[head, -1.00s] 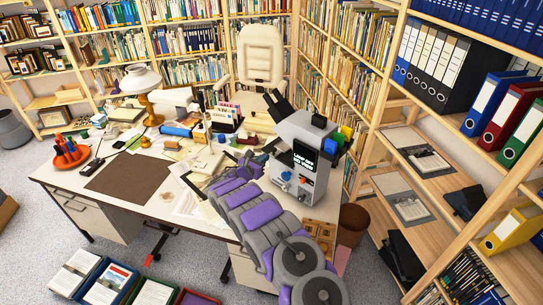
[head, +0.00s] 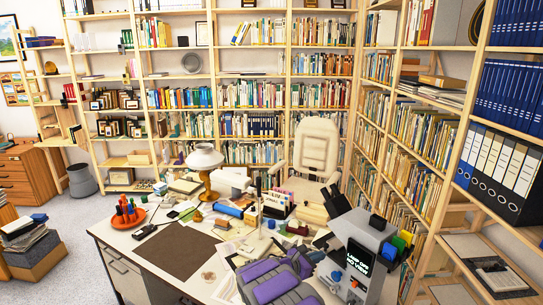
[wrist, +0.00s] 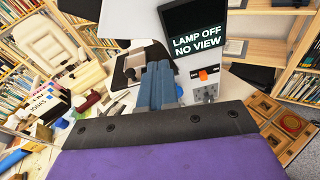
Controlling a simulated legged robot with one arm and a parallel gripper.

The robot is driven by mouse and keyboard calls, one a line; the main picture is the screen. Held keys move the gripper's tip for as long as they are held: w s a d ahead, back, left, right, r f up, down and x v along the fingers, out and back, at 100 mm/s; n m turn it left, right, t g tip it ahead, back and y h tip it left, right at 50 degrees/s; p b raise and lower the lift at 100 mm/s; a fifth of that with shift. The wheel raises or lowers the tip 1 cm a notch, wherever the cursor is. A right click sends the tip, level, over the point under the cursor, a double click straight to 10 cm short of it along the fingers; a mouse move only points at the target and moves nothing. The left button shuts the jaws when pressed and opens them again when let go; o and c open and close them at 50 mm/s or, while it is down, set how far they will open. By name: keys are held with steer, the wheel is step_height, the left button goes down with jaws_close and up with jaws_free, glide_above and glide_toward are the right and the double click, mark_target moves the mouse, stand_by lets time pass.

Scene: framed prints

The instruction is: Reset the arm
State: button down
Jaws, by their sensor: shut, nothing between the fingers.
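My gripper (wrist: 160,88) shows in the wrist view as two blue-grey fingers side by side, shut and empty. Behind the fingers stands a grey and white machine whose dark screen (wrist: 198,43) reads "LAMP OFF NO VIEW". In the head view my purple and grey arm reaches over the front of the desk. The same grey machine (head: 358,258) stands to the right of the arm. I cannot clearly make out the fingertips in the head view, nor tell how far they are from the machine.
The white desk (head: 128,240) holds a dark mat (head: 156,250), a lamp (head: 205,160), an orange pen holder (head: 126,214) and clutter. A cream chair (head: 316,150) stands behind it. Shelves line the back and right. Grey floor (head: 70,240) is open at left.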

steer(key=s+d+r+m+g+y, duration=0.1)
steer(key=s+d+r+m+g, duration=0.45)
steer(key=s, duration=0.55)
steer(key=s+d+r+m+g, duration=0.3)
steer(key=s+d+r+m, duration=0.4)
steer(key=s, duration=0.5)
steer(key=s+a+r+m+g+y, duration=0.1)
steer(key=s+a+m+y, duration=0.15)
steer(key=s, duration=0.85)
steer(key=s+a+r+m+g+y, duration=0.15)
steer(key=s+m+y, duration=0.25)
steer(key=s, duration=0.6)
steer(key=s+a+f+m+y+b, duration=0.1)
steer(key=s+a+m+y, duration=0.3)
steer(key=s+a, duration=0.7)
steer(key=shift+s+f+t+y, duration=0.3)
steer(key=shift+s+f+y, duration=0.45)
steer(key=shift+s, duration=0.45)
steer(key=shift+r, duration=0.1)
